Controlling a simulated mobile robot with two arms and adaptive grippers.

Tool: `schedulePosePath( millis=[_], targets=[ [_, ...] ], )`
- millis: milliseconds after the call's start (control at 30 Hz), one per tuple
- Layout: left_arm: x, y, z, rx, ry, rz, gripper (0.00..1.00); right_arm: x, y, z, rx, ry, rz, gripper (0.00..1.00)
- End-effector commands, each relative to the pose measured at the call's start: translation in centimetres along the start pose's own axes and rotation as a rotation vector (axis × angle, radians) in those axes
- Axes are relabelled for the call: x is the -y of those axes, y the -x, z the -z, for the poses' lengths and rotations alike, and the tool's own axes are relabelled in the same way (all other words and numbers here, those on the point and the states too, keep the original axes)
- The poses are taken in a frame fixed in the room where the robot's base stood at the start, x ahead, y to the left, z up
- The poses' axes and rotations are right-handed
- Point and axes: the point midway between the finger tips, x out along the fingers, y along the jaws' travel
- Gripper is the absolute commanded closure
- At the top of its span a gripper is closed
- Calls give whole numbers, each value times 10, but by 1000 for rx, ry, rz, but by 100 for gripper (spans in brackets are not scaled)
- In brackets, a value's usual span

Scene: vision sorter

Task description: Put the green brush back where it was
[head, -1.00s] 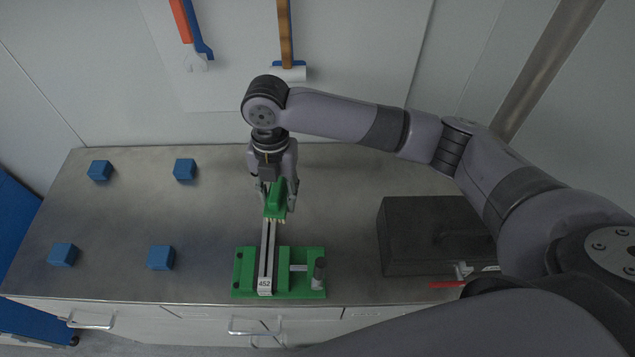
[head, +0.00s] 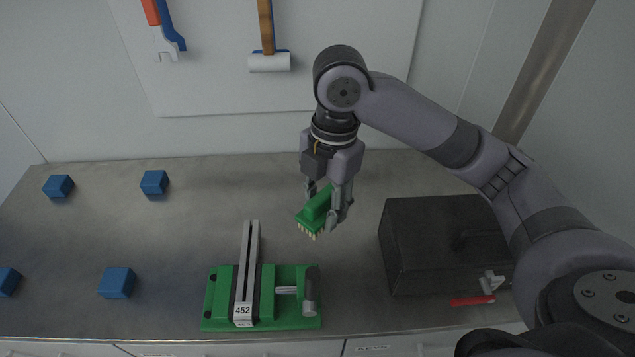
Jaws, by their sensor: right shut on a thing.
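The green brush (head: 314,212) with pale bristles is in my right gripper (head: 327,206), bristles pointing down and tilted a little. The right gripper is shut on it and holds it above the table, behind and to the right of the green vise. The green vise (head: 291,314) stands at the table's front, with grey rails and a label reading 452. My left gripper is not in view.
A dark toolbox (head: 430,235) stands on the right of the metal table (head: 190,240). Several blue cubes (head: 117,283) lie on the left. A wall panel (head: 330,60) behind holds a hammer (head: 268,55) and a wrench (head: 166,40). The table between vise and wall is clear.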

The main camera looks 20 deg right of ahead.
Motion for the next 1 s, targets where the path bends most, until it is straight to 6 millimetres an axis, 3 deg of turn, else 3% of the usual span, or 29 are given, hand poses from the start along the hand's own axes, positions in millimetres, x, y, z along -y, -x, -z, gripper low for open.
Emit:
schedulePosePath(
  millis=[500,767,1000],
  targets=[
    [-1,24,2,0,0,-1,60,-95,16,-94,-1,-4,-1,89],
    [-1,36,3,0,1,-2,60,-132,19,-130,-1,-3,-1,89],
    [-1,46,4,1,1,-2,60,-131,-31,-137,0,1,2,89]
  ],
)
